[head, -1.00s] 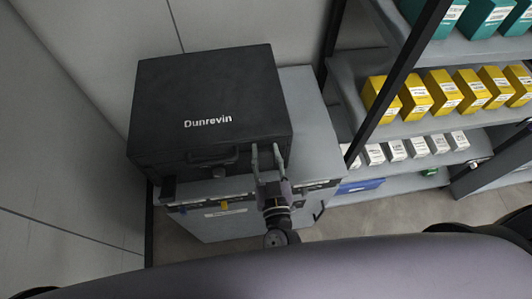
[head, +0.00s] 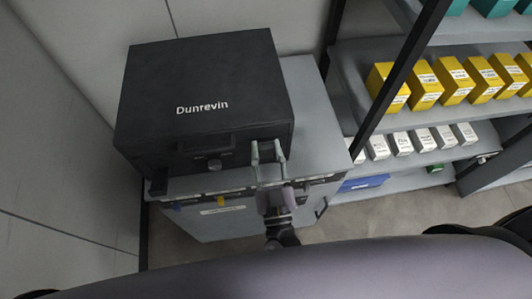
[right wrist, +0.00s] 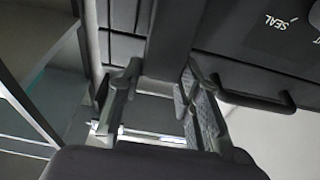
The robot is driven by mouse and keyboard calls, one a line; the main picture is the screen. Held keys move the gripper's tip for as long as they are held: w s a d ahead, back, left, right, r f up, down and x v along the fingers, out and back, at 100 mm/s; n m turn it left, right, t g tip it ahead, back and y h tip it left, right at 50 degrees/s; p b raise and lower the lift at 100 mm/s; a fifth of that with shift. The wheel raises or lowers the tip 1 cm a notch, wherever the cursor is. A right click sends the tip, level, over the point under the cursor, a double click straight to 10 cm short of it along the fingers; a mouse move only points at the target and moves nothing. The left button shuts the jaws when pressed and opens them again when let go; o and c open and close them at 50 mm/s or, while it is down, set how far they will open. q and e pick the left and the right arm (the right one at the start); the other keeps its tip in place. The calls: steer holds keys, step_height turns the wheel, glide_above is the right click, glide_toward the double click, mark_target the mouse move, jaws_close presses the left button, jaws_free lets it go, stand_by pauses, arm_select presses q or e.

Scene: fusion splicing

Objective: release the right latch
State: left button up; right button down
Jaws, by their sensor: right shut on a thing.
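My right gripper (head: 268,150) is at the right end of the case's front, one finger on each side of the right latch. In the right wrist view the latch is a dark upright bar (right wrist: 172,35) between the fingers of my right gripper (right wrist: 158,85), which is shut on it. The fingers hide most of the latch in the head view. The left latch (head: 158,184) hangs at the front left. My left gripper is out of view.
The grey cabinet top (head: 318,120) is bare right of the case. Shelves with yellow boxes (head: 423,88) and white boxes (head: 402,144) stand at the right. A wall is close behind and to the left.

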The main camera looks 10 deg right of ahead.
mark_target(267, 151)
steer(key=s+f+t+b, duration=0.1)
steer(key=b, duration=0.2)
steer(key=s+t+b, duration=0.1)
steer(key=t+b, duration=0.1)
steer(key=b, duration=0.1)
steer(key=shift+f, duration=0.4)
steer(key=shift+s+t+b, duration=0.25)
steer(key=shift+t+b, duration=0.45)
steer(key=shift+b, duration=0.15)
